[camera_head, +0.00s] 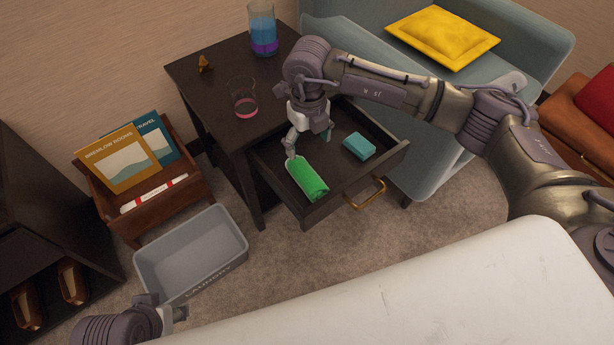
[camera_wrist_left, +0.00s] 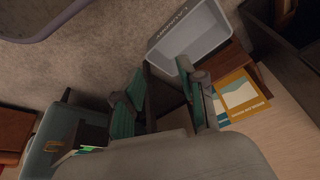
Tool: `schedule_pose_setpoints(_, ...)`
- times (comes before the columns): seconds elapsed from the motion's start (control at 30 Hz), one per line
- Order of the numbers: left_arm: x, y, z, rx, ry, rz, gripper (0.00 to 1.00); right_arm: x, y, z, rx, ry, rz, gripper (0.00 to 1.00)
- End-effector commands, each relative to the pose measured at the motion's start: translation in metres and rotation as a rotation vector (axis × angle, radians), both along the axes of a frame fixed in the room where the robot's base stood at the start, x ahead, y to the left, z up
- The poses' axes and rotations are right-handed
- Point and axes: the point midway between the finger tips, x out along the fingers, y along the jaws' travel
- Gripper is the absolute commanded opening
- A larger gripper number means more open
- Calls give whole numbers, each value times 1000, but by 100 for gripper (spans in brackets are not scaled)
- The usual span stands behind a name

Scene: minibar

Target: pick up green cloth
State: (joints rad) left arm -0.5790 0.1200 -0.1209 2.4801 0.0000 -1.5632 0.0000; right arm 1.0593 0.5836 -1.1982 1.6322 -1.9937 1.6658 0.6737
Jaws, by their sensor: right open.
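The green cloth (camera_head: 308,179) is a rolled, bright green bundle lying in the open drawer (camera_head: 322,211) of a dark side table, near its left front corner. My right gripper (camera_head: 309,147) is open and points down over the drawer, just behind the cloth. One finger is close to the cloth's back end; I cannot tell whether it touches. My left gripper (camera_head: 172,314) is at the lower left, away from the drawer. In the left wrist view its two fingers (camera_wrist_left: 160,100) stand apart with nothing between them.
A teal block (camera_head: 359,146) lies in the drawer, right of the cloth. A glass with pink liquid (camera_head: 244,100) and a blue-purple beaker (camera_head: 262,30) stand on the table (camera_head: 200,85). A grey laundry bin (camera_head: 190,252) and a magazine box (camera_head: 165,207) stand left on the carpet.

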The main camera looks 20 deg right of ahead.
Motion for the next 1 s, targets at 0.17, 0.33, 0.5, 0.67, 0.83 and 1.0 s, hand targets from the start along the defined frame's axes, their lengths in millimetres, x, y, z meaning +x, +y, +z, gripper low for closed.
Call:
schedule_pose_setpoints(0.17, 23, -7, -1, -21, -107, -9, 40, -2, 1, -38, 1, 7, 1, 83)
schedule_pose_setpoints(0.33, 52, -16, 9, -53, -257, -22, 40, -1, 1, -66, 4, 5, 2, 83)
schedule_pose_setpoints(0.5, 66, -21, 17, -70, -334, -28, 40, -1, 2, -79, 5, 2, 3, 83)
schedule_pose_setpoints(0.67, 76, -24, 22, -82, -390, -32, 40, -1, 2, -88, 5, 4, 4, 83)
schedule_pose_setpoints(0.83, 101, -33, 38, -114, -543, -42, 40, -1, 3, -109, 5, 5, 5, 83)
schedule_pose_setpoints(1.0, 119, -41, 57, -145, -678, -52, 40, -1, 3, -126, 5, 4, 3, 83)
